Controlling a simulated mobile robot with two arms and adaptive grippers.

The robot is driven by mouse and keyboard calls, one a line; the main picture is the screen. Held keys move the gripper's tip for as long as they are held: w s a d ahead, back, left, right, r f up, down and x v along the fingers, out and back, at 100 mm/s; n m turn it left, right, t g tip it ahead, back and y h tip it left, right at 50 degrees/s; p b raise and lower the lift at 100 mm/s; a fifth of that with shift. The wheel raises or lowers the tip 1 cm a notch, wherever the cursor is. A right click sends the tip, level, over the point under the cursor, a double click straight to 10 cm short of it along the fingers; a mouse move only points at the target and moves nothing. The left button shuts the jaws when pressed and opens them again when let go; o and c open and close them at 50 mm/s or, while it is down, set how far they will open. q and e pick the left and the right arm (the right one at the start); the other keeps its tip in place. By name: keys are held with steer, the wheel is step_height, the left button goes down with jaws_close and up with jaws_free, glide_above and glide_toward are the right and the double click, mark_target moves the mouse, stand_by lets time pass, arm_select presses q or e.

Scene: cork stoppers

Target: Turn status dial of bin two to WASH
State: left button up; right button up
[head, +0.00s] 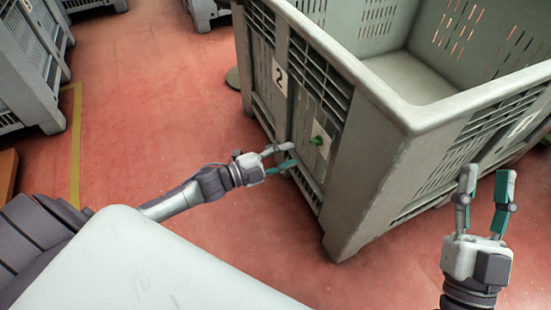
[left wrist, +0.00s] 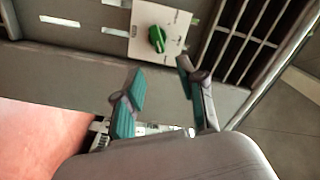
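Bin two (head: 365,165) is a large grey slatted crate with a white plate (head: 279,77) bearing the number 2 on its side. The green status dial (head: 317,141) sits on a pale plate low on that side. The dial (left wrist: 157,39) and its plate (left wrist: 172,22) also show in the left wrist view, where the markings are too small to read. My left gripper (head: 290,154) is open beside the bin's side, just short of the dial, with nothing between its fingers. My right gripper (head: 485,190) is open and empty, near the bin's front right side.
Other grey bins (head: 28,65) stand at the far left beside a yellow floor line (head: 76,140). The red floor (head: 160,100) between them and bin two is clear. The bin's corner post (head: 362,185) stands right of the dial.

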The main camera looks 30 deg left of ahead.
arm_select(q)
steer(key=shift+v, duration=1.7)
